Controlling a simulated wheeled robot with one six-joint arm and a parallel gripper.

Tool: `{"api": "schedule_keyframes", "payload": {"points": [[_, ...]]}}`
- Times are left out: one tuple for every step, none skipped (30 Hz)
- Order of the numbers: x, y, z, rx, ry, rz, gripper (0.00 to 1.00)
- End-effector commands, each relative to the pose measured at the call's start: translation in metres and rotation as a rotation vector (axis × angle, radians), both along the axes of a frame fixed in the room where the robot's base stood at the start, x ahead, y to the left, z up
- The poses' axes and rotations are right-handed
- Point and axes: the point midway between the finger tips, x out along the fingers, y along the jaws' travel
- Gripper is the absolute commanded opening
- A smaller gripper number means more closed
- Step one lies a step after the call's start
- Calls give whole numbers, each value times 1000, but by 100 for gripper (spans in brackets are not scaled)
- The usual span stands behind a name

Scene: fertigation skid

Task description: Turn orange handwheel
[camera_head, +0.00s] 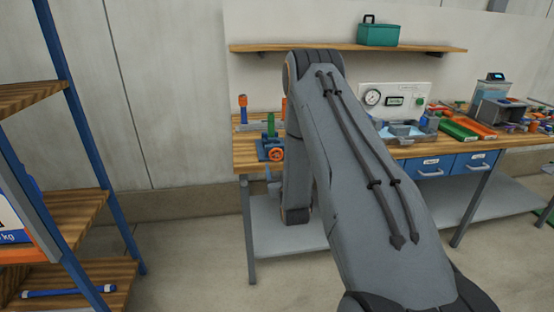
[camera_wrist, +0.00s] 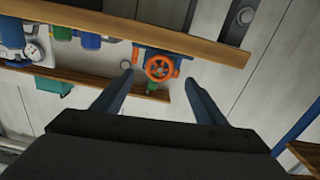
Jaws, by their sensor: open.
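The orange handwheel (camera_head: 276,154) sits on a blue valve body (camera_head: 263,149) at the left front corner of the workbench (camera_head: 243,160). In the wrist view the spoked handwheel (camera_wrist: 159,68) faces the camera on its blue body (camera_wrist: 140,55). My gripper (camera_wrist: 159,78) is open, with one finger to each side of the handwheel in that view. The jaws look empty, and I see no contact with the wheel. How far the fingertips are from it is hard to tell. In the head view my arm hides most of my gripper.
A green-topped part (camera_head: 271,126) and an orange-and-blue part (camera_head: 243,108) stand behind the valve. A gauge panel (camera_head: 394,107) and trays are further right on the bench. A shelf with a teal toolbox (camera_head: 379,32) hangs above. A blue-framed rack (camera_head: 75,110) stands at left.

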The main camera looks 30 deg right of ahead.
Motion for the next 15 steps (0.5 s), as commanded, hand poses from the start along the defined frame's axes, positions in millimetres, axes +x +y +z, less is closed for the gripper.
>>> {"api": "schedule_keyframes", "payload": {"points": [[4,-2,1,-1,-3,-1,66],[8,-3,2,-1,-4,0,66],[13,-4,2,-1,-2,0,66],[18,-5,2,-1,-3,0,66],[22,-6,2,-1,-3,0,66],[29,-8,2,-1,-3,0,66],[33,-10,2,-1,-3,0,66],[38,-11,2,-1,-2,0,66],[43,-13,2,-1,-2,0,66],[47,-14,2,-1,-2,0,66],[51,-15,2,0,-1,0,66],[56,-16,2,0,-1,0,66],[59,-17,1,0,-1,0,66],[61,-18,1,0,-1,0,66],[64,-18,1,0,1,0,66]]}}
